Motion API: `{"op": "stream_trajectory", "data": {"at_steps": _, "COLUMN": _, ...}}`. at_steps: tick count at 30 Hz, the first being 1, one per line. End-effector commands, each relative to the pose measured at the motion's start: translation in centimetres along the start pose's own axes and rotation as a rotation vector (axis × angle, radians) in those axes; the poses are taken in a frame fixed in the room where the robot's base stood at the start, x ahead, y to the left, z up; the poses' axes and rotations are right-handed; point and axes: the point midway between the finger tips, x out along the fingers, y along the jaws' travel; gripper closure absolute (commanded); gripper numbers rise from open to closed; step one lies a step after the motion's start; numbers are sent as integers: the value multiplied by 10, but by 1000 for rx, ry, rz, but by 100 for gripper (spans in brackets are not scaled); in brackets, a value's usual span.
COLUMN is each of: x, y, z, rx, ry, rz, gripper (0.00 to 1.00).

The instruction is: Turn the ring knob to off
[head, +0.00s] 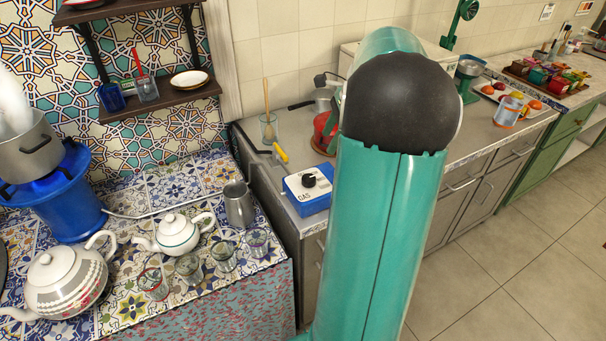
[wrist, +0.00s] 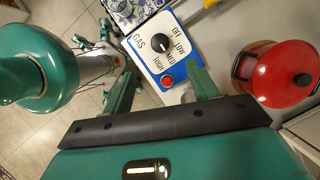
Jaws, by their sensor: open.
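The ring knob is a round black knob (wrist: 164,45) on a blue-and-white box (wrist: 152,63) marked GAS, OFF, LOW, MED and HIGH. In the head view the knob (head: 309,180) and its box (head: 306,203) sit at the front corner of the grey counter. The pointer's exact setting is too small to tell. My gripper (wrist: 162,84) is open and empty, its two fingers apart near the box's lower edge, with the knob beyond them. A red button (wrist: 167,81) shows between the fingers. The gripper is hidden behind my arm in the head view.
A red pot (wrist: 285,73) stands right of the box in the wrist view. In the head view, a blue burner (head: 62,212) with a steaming pot (head: 32,150) stands at left. Teapots, glasses and a metal jug (head: 239,204) stand on the tiled table. A yellow-handled valve (head: 281,155) lies behind the box.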

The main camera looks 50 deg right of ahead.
Motion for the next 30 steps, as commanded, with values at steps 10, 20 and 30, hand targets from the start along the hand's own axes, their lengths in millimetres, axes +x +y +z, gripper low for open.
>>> {"op": "stream_trajectory", "data": {"at_steps": 10, "x": 44, "y": 1, "z": -5, "rx": 10, "ry": -2, "rz": 1, "gripper": 41}}
{"op": "stream_trajectory", "data": {"at_steps": 20, "x": 109, "y": 1, "z": -3, "rx": 7, "ry": -2, "rz": 1, "gripper": 41}}
{"op": "stream_trajectory", "data": {"at_steps": 30, "x": 137, "y": 0, "z": -2, "rx": 4, "ry": 0, "rz": -1, "gripper": 41}}
